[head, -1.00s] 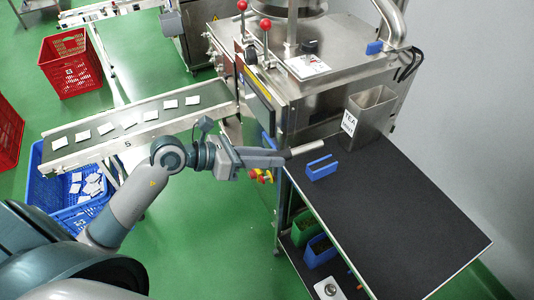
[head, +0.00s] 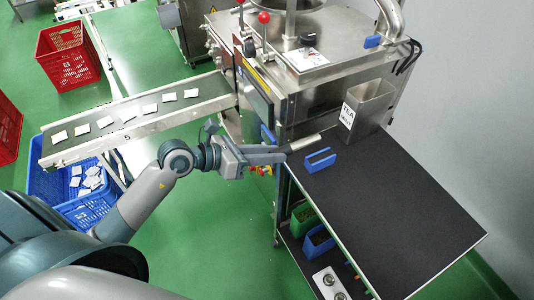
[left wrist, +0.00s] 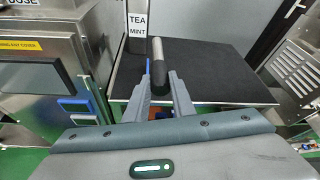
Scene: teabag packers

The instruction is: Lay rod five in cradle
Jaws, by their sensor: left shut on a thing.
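A rod (head: 306,142) with a silver end is held out level in my left gripper (head: 284,156), above the left edge of the black table. In the left wrist view the rod (left wrist: 157,62) shows a metal tip and a dark sleeve between the two fingers (left wrist: 160,96). A blue slotted cradle (head: 320,161) stands on the table, just right of and below the rod in the head view. The rod is apart from it. In the left wrist view the cradle (left wrist: 149,66) is mostly hidden behind the rod. My right gripper is not in view.
A steel bin labelled TEA MINT (head: 367,108) stands at the table's back, beside the packing machine (head: 320,85). The black table top (head: 400,215) is otherwise clear. Green and blue bins (head: 318,240) sit on the shelf below. A conveyor (head: 140,115) carries several teabags.

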